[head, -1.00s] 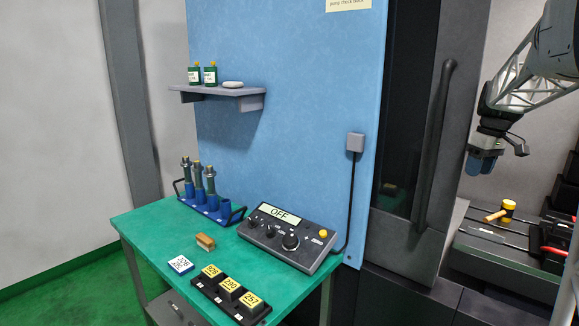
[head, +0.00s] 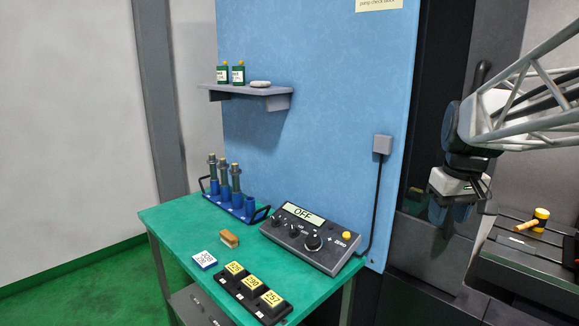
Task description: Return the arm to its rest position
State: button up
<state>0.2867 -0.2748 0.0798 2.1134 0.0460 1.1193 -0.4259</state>
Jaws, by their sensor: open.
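My gripper (head: 452,214) hangs at the end of my arm on the right side of the head view, in front of the dark machine column. It points downward, with its blue fingers apart and nothing seen between them. It is to the right of the green bench (head: 172,218) and above its height, clear of everything on it. The grey lattice of my arm reaches in from the right edge.
The bench holds a control box (head: 340,262) reading OFF, a blue rack (head: 252,211) of holders, a brush (head: 228,238), a white-and-blue block (head: 204,260) and a black tray (head: 226,284) of yellow-labelled blocks. A shelf (head: 245,92) is above. A mallet (head: 534,220) lies right.

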jog(key=s+a+f, duration=0.3)
jog(key=s+a, duration=0.1)
jog(key=s, duration=0.2)
jog(key=s+a+f+m+t, duration=0.1)
jog(key=s+a+f, duration=0.3)
jog(key=s, duration=0.3)
jog(key=s+a+f, duration=0.3)
jog(key=s+a, duration=0.2)
jog(key=s, duration=0.2)
jog(key=shift+a+f+m, duration=0.2)
jog(key=shift+f+m, duration=0.1)
jog(key=shift+f, duration=0.1)
jog(key=shift+w+r, duration=0.1)
jog(key=shift+w, duration=0.05)
